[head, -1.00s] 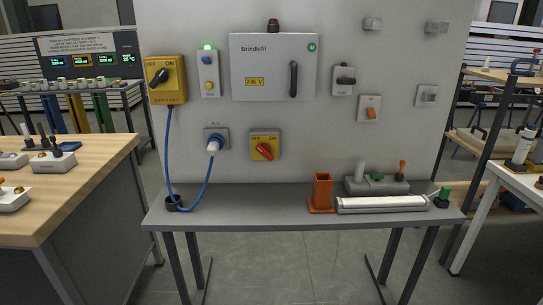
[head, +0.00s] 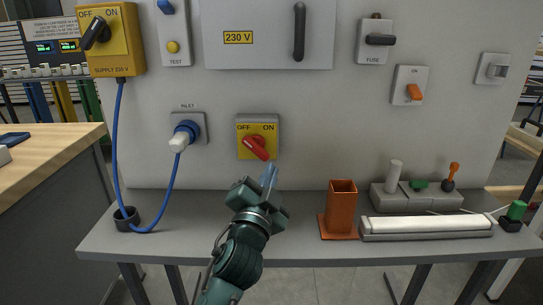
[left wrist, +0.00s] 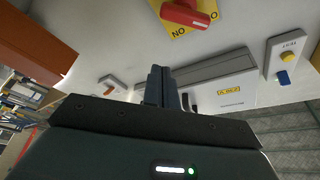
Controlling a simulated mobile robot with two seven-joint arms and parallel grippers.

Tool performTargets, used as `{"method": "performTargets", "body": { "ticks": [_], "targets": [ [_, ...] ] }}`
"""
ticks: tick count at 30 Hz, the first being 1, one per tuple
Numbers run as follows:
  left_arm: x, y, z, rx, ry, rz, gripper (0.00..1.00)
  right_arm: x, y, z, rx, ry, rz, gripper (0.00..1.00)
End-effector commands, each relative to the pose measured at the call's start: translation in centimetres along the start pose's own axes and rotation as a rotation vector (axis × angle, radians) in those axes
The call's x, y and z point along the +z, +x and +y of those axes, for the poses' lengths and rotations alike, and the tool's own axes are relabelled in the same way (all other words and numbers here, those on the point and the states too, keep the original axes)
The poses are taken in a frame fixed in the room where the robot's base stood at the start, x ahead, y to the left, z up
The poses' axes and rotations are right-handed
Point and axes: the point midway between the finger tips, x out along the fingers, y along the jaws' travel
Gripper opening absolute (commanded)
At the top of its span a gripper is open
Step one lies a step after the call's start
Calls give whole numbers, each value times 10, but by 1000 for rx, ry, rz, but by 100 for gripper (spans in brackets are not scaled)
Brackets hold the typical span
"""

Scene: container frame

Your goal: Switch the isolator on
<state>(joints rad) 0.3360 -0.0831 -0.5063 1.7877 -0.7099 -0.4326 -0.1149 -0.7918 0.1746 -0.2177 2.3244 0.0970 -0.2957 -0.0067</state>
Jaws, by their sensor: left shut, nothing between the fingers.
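The isolator is a yellow switch plate (head: 245,152) marked OFF and ON, with a red handle (head: 256,147), on the light panel. The handle slants from upper left, the OFF side, to lower right. In the left wrist view the red handle (left wrist: 187,14) and its plate (left wrist: 173,29) show inverted at the top, partly cut off. My left gripper (head: 270,174) is shut and empty, just below and slightly right of the plate in the head view. Its closed fingers (left wrist: 160,84) also show in the left wrist view, apart from the handle. My right gripper is not in view.
A yellow supply switch (head: 117,55) is at upper left. A blue cable (head: 116,150) runs from it to the inlet plug (head: 179,142). On the grey shelf (head: 295,215) stand an orange holder (head: 341,208) and a white tube in a tray (head: 425,237).

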Motion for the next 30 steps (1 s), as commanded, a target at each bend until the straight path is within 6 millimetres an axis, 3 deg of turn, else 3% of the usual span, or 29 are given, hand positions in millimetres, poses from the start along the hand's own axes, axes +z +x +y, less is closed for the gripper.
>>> {"method": "performTargets", "body": {
  "ticks": [14,30],
  "targets": [
    [-3,7,-1,-4,7,5,0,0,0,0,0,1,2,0],
    [-3,103,-1,-4,6,4,0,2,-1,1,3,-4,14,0]
  ]
}}
